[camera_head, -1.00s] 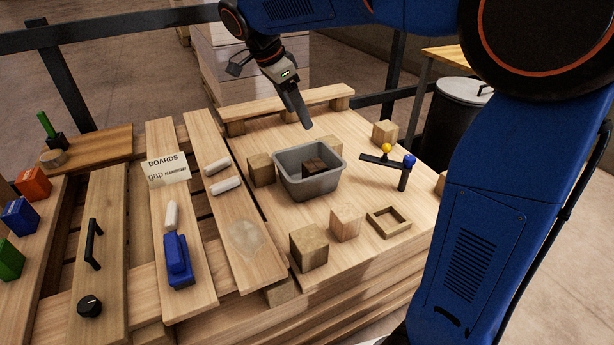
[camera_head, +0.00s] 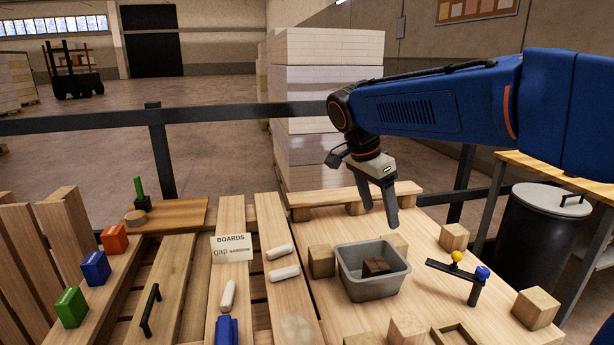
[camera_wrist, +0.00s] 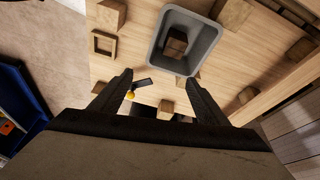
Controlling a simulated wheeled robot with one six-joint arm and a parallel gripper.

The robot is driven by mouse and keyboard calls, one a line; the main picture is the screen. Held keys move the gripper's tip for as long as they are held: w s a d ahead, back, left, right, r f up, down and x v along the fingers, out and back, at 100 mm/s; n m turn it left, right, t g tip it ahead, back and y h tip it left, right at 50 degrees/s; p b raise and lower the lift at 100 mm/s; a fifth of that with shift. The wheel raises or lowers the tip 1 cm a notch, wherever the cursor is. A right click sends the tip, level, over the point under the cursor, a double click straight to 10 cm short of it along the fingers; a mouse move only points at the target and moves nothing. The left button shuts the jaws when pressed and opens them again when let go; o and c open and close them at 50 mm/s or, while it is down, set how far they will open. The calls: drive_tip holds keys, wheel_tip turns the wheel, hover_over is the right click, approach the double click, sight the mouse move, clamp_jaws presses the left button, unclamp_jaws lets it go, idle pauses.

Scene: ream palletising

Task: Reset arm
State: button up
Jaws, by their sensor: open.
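My gripper (camera_head: 380,200) hangs above the far side of the pallet top, behind and above the grey bin. Its fingers are apart with nothing between them. In the wrist view my gripper (camera_wrist: 160,98) also shows open and empty. The grey bin (camera_head: 372,288) stands on the pallet boards and holds brown blocks (camera_head: 376,266). In the wrist view the grey bin (camera_wrist: 206,32) is beyond the fingers, apart from them.
Wooden blocks (camera_head: 454,237) surround the bin. A BOARDS sign (camera_head: 231,248), white rolls (camera_head: 284,273) and coloured boxes (camera_head: 71,307) lie left. A black rail (camera_head: 160,150), stacked reams (camera_head: 328,45) and a lidded bin (camera_head: 530,240) stand behind.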

drive_tip(key=s+d+f+n+t+y, duration=0.1)
drive_tip(key=s+d+f+n, duration=0.2)
drive_tip(key=s, duration=0.5)
drive_tip(key=s+d+f+n+t+y, duration=0.1)
drive_tip(key=s+d+f+n, duration=0.2)
drive_tip(key=s+f+n, duration=0.3)
drive_tip(key=s+d+f+n+t+y, duration=0.1)
drive_tip(key=s+d+f+n, duration=0.3)
drive_tip(key=s, duration=0.8)
drive_tip(key=shift+f+n+t+y, duration=0.25)
drive_tip(key=shift+n+t+y, duration=0.05)
